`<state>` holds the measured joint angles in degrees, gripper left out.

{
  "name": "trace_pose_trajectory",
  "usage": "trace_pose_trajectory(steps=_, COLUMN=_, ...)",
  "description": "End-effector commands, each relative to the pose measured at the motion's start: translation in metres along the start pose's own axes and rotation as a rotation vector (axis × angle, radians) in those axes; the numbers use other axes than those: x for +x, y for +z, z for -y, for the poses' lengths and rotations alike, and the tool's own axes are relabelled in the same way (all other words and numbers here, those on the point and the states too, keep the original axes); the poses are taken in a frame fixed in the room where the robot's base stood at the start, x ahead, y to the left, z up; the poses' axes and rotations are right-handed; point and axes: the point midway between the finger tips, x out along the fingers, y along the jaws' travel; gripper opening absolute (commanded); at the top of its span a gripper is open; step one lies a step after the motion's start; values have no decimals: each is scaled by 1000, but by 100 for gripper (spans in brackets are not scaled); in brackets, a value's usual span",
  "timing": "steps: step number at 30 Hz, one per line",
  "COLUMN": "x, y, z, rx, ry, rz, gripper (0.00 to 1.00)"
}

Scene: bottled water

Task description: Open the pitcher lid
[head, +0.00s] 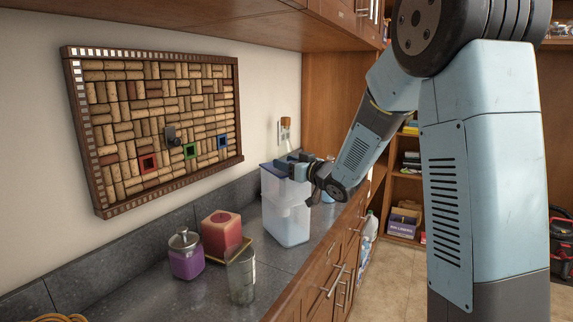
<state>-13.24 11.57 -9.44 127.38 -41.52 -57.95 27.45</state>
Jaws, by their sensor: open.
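The pitcher (288,219) is a tall translucent container on the dark stone counter. Its blue lid (271,168) covers the top and appears closed. My gripper (283,165) is open at the upper part of the pitcher, right by the lid, coming in from the right. Whether its fingers touch the lid cannot be told at this size. My gripper and forearm hide part of the lid and the pitcher's upper right side.
A glass (241,276), a purple jar (186,255) and a red candle (221,231) stand left of the pitcher. A bottle (286,135) shows behind it. A cork board (155,125) hangs on the wall. Cabinets overhang the counter; its front edge lies at right.

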Motion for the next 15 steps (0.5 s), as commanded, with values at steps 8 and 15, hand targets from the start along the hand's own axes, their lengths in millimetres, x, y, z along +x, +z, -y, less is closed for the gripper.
trace_pose_trajectory(steps=8, x=0, y=0, z=0, rx=0, ry=0, rz=0, gripper=46)
trace_pose_trajectory(steps=15, x=0, y=0, z=0, rx=0, ry=0, rz=0, gripper=23)
